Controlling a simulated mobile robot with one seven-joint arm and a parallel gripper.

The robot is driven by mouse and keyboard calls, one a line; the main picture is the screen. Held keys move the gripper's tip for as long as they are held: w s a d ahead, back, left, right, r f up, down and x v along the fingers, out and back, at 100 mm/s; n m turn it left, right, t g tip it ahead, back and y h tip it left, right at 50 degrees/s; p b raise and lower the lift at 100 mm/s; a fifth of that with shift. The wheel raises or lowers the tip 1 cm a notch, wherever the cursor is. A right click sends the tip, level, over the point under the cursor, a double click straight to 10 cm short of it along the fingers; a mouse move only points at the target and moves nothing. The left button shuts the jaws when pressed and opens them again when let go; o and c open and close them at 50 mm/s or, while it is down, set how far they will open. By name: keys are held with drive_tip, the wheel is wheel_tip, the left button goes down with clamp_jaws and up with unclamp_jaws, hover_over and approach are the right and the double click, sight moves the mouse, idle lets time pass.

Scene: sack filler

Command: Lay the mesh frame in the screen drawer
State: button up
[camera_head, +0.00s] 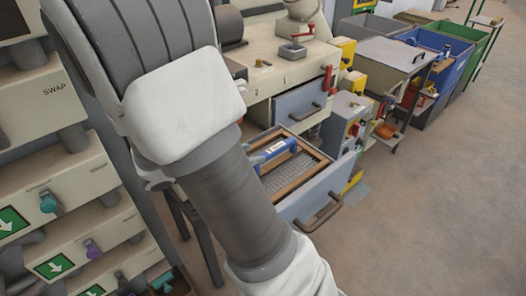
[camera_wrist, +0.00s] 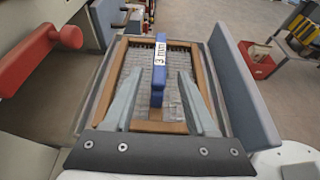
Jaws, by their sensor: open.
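The mesh frame (camera_head: 297,178) has a wooden rim, grey wire mesh and a blue grip bar. It lies inside the pulled-out grey screen drawer (camera_head: 335,186), seemingly level. In the wrist view the mesh frame (camera_wrist: 190,127) sits between the drawer walls (camera_wrist: 240,85), and its blue bar bears a "3 mm" label. Whether its whole underside rests on the drawer floor cannot be told. My gripper (camera_wrist: 158,72) is open, with one finger on each side of the blue bar and visible gaps to it. In the head view my arm hides the drawer's near left part.
Above the screen drawer is another grey drawer (camera_head: 300,100) in the cream machine, with a red lever (camera_head: 328,79) beside it. A control box (camera_head: 347,118) stands to the right. Blue (camera_head: 447,70) and green bins stand farther back. The floor at right is clear.

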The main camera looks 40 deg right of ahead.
drive_tip(key=s+a+r+m+t+y, duration=0.4)
drive_tip(key=s+a+r+m+y, duration=0.7)
drive_tip(key=m, duration=0.7)
drive_tip(key=s+a+y, duration=0.2)
drive_tip(key=a, duration=0.1)
drive_tip(key=shift+a+r+m, duration=0.25)
drive_tip(key=shift+r+m, duration=0.05)
drive_tip(key=shift+m, duration=0.1)
drive_tip(key=shift+c, duration=0.6)
drive_tip(key=shift+d, duration=0.15)
